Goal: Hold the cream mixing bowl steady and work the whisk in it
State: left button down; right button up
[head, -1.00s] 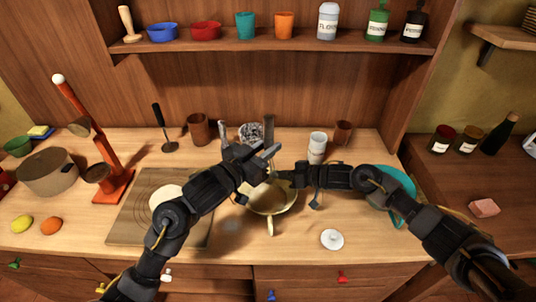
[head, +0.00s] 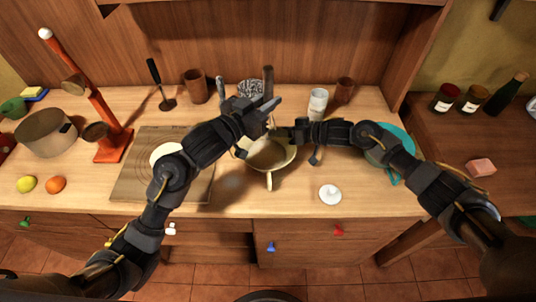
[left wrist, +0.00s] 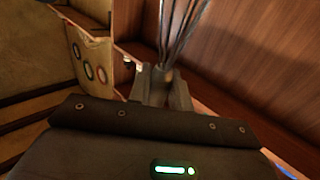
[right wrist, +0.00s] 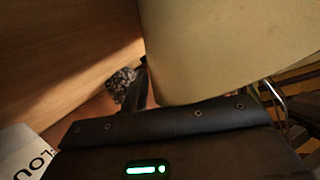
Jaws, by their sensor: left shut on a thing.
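The cream mixing bowl (head: 272,157) stands on the counter in the middle of the head view, with a handle towards me. My left gripper (head: 266,108) is over its far side. It is shut on the whisk, whose wires (left wrist: 185,28) show beyond the fingers in the left wrist view. A dark upright handle (head: 267,80) rises above this gripper. The wire ends are hidden in the head view. My right gripper (head: 296,132) is at the bowl's right rim. The bowl's pale wall (right wrist: 235,45) fills much of the right wrist view; the finger gap is hidden.
Behind the bowl stand a speckled crock (head: 250,88) and a flour jar (head: 318,103). A white lid (head: 330,195) lies front right. A wooden board (head: 135,185) is at left, and a teal bowl (head: 404,137) is partly behind my right arm.

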jog(key=v, duration=1.2)
pick_arm(q)
jog(key=shift+d, duration=0.1)
pick_arm(e)
jog(key=shift+f, duration=0.1)
